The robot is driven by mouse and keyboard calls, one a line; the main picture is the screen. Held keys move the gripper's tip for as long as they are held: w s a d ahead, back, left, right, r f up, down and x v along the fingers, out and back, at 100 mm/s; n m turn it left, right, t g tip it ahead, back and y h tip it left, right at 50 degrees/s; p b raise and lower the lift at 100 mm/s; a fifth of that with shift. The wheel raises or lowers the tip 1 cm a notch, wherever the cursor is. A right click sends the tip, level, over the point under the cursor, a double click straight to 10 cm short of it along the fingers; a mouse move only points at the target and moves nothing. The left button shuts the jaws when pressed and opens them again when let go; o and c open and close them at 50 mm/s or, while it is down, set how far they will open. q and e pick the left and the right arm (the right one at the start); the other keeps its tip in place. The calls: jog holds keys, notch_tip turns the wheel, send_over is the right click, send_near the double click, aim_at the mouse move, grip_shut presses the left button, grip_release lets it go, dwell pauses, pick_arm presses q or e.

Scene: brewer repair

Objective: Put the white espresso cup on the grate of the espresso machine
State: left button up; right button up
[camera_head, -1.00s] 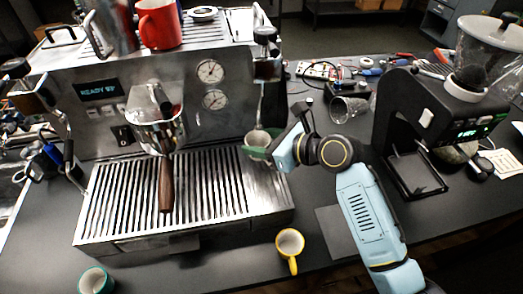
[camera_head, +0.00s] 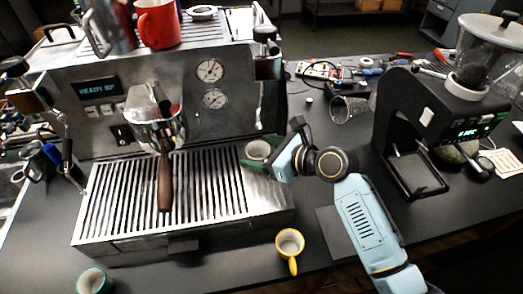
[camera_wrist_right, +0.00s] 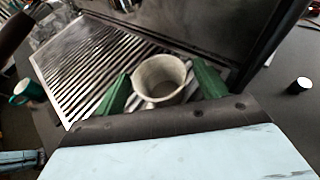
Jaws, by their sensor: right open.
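The white espresso cup (camera_head: 258,149) is at the right end of the espresso machine's slatted metal grate (camera_head: 120,200), near the back. In the right wrist view the cup (camera_wrist_right: 160,80) looks upright, with its rim up. My right gripper (camera_wrist_right: 158,88) is open, with one green finger on each side of the cup. It reaches in from the right in the head view. The cup's base is hidden, so I cannot tell for certain whether it rests on the grate. My left gripper is not in view.
A portafilter with a wooden handle (camera_head: 165,185) hangs over the grate. A yellow cup (camera_head: 290,243) and a teal cup (camera_head: 93,280) stand in front of the machine. A red mug (camera_head: 158,24) is on top. A black grinder (camera_head: 425,120) stands at right.

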jog(key=shift+r, duration=0.2)
jog(key=p+v, duration=0.1)
jog(key=v, duration=1.1)
